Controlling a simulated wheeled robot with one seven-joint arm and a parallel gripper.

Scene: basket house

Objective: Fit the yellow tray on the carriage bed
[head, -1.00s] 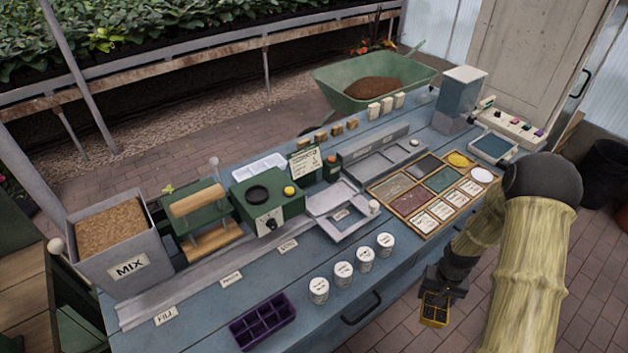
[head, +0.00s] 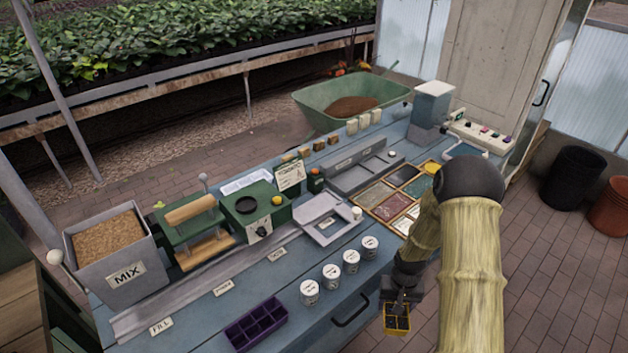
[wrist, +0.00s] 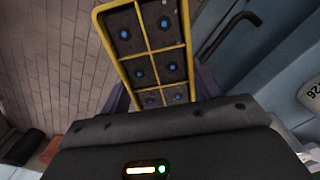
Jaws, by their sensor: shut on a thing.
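The yellow tray (head: 397,322) is a small frame with a yellow rim and dark cells. My gripper (head: 399,299) is shut on it and holds it off the front edge of the bench, above the brick floor. In the wrist view the tray (wrist: 146,50) fills the top middle, with blue dots in its dark cells. A grey carriage (head: 325,228) with a framed bed sits on the rail at the middle of the bench, left of and beyond my gripper. The bed appears to have no tray on it.
A purple tray (head: 255,328) lies at the bench's front left. Several white labelled cups (head: 331,277) stand between the carriage and the front edge. A dark drawer handle (head: 351,310) sticks out left of my gripper. A mix bin (head: 117,249) stands at the left end.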

